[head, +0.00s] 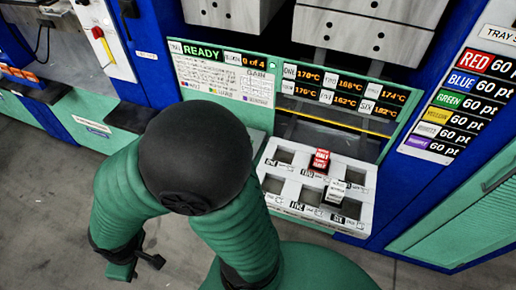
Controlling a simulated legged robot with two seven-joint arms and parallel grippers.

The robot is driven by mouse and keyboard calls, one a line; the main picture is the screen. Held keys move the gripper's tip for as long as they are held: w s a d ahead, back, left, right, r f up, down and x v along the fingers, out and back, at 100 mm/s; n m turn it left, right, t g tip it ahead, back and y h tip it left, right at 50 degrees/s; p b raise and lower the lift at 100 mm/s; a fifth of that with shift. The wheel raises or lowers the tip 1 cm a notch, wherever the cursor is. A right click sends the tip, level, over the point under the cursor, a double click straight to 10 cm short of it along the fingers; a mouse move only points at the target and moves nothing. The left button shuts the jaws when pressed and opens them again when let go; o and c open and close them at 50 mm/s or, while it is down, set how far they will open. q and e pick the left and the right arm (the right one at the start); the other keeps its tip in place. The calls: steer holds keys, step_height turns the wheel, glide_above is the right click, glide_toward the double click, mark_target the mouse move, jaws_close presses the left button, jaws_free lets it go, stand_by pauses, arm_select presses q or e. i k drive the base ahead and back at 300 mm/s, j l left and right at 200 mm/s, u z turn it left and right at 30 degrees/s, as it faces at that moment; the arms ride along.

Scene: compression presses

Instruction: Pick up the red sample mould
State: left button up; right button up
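The red sample mould (320,161) stands in a back-row pocket of the white tray (268,189) in front of the press. A white mould (335,191) stands in the tray's front row, just nearer to me. My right gripper (138,266) is low at the left, beyond my bent green arm. It is over the floor, well away from the tray and both moulds. It is small and seen from behind, so its opening is unclear. My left gripper is not in view.
The press panel (222,77) reading READY stands behind the tray, with a temperature display (340,92) beside it. A colour-coded points board (462,90) is at the right. Grey floor (40,200) is clear at the lower left.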

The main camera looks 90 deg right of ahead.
mark_target(320, 162)
steer(key=k+z, duration=0.1)
steer(key=k, duration=0.4)
steer(key=k+l+z, duration=0.15)
steer(key=k, duration=0.35)
